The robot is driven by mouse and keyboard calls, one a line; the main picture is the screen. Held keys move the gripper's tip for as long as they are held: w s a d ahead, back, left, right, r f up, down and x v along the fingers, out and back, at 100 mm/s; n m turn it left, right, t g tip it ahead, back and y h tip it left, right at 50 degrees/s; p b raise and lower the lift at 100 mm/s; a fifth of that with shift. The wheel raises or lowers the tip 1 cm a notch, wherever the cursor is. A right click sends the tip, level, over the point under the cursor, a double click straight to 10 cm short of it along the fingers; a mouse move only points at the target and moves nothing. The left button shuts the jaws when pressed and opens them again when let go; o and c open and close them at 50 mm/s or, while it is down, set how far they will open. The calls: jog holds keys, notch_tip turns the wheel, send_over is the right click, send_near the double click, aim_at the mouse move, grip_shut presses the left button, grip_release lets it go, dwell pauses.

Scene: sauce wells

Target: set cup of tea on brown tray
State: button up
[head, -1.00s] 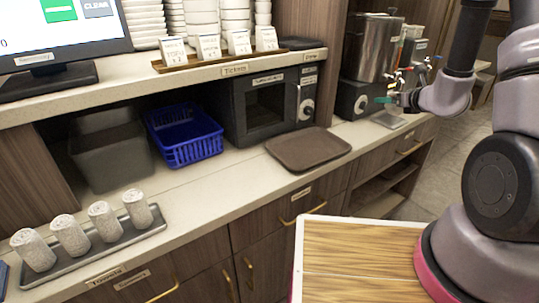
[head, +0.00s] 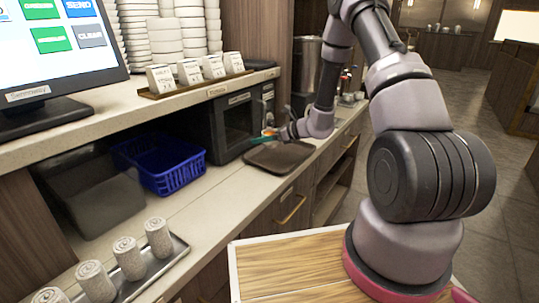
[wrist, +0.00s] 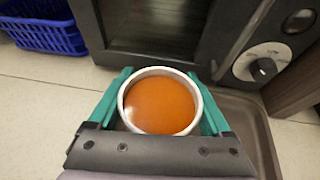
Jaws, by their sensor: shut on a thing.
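The cup of tea (wrist: 160,103) is a round, pale-rimmed cup full of orange-brown liquid, upright between the teal fingers of my gripper in the wrist view. My gripper (head: 264,139) is shut on it, near the dispenser end of the counter in the head view, where the cup is mostly hidden. The brown tray (head: 282,158) lies empty on the counter. In the wrist view the tray (wrist: 262,135) shows at the right, with the cup near its left part. I cannot tell the gap between cup and tray.
A black microwave (head: 228,125) stands right behind the tray, its knob (wrist: 263,68) close in the wrist view. A blue basket (head: 165,165) is left of it. A metal tray (head: 172,252) with rolled towels is on the near counter. Counter between is clear.

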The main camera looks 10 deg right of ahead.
aim_at(264, 160)
jog(key=shift+f, duration=3.25)
